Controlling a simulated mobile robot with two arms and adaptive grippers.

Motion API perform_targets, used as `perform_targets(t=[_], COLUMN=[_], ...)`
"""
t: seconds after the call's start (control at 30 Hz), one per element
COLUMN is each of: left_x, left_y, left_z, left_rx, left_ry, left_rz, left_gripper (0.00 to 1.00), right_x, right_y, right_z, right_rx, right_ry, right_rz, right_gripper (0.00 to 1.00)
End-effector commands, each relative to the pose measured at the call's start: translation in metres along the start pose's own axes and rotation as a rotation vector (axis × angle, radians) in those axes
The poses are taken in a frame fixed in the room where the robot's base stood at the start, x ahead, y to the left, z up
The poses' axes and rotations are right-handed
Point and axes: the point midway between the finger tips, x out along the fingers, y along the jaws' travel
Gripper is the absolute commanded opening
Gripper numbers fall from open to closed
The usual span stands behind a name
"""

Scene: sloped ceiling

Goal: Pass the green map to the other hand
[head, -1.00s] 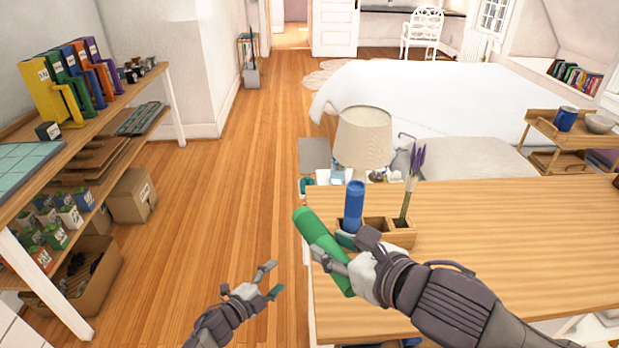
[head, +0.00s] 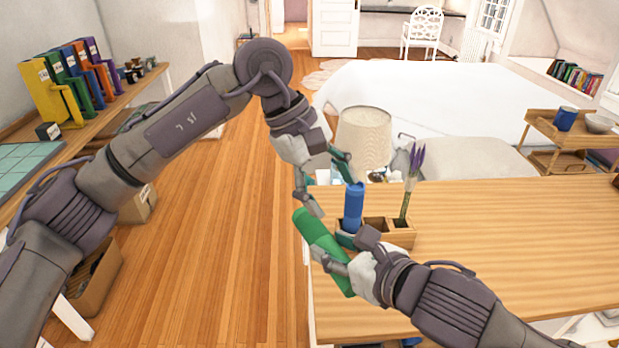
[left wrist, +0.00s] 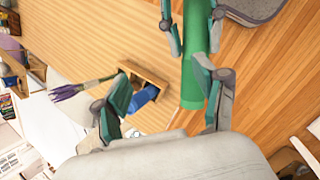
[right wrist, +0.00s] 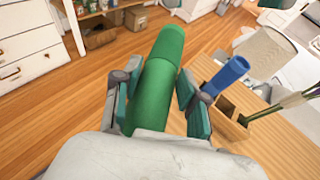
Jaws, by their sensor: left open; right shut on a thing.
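The green map (head: 308,226) is a rolled green tube, held tilted at the table's left edge. My right gripper (head: 340,264) is shut on its lower part; the right wrist view shows the green map (right wrist: 158,85) between both fingers. My left gripper (head: 328,180) is open above the map's upper end, its fingers pointing down. In the left wrist view the green map (left wrist: 194,60) lies beyond the open fingers, nearer the right finger, and my right gripper's fingers show at the top. The left gripper appears apart from the map.
A blue tube (head: 353,208) stands in a wooden organizer (head: 402,235) on the table (head: 500,240), close to both grippers. A purple flower (head: 412,175) stands in it too. A lamp (head: 364,138) is behind.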

Motion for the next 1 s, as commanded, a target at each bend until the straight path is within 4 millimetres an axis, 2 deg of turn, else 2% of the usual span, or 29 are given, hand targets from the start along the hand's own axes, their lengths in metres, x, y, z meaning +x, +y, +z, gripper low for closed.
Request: perform_targets(t=[0.03,0.17,0.33,0.47,0.8,1.0], left_x=[-0.011,-0.029,-0.031,-0.015,0.045,0.069], left_y=[-0.006,-0.018,-0.024,-0.027,-0.034,-0.036], left_z=[0.002,0.001,-0.002,-0.007,-0.025,-0.033], left_rx=[0.088,0.231,0.286,0.286,0.284,0.283], left_ry=[0.088,0.235,0.295,0.293,0.289,0.29], left_rz=[-0.037,-0.119,-0.159,-0.162,-0.159,-0.157], left_gripper=[0.71,0.71,0.71,0.71,0.71,0.71], right_x=[0.0,0.0,0.0,0.0,0.0,0.0], right_y=[0.0,0.0,0.0,0.0,0.0,0.0], right_z=[0.0,0.0,0.0,0.0,0.0,0.0], right_rx=[0.0,0.0,0.0,0.0,0.0,0.0], right_ry=[0.0,0.0,0.0,0.0,-0.001,0.0], right_rz=[0.0,0.0,0.0,0.0,0.0,0.0], right_gripper=[0.1,0.1,0.1,0.1,0.1,0.1])
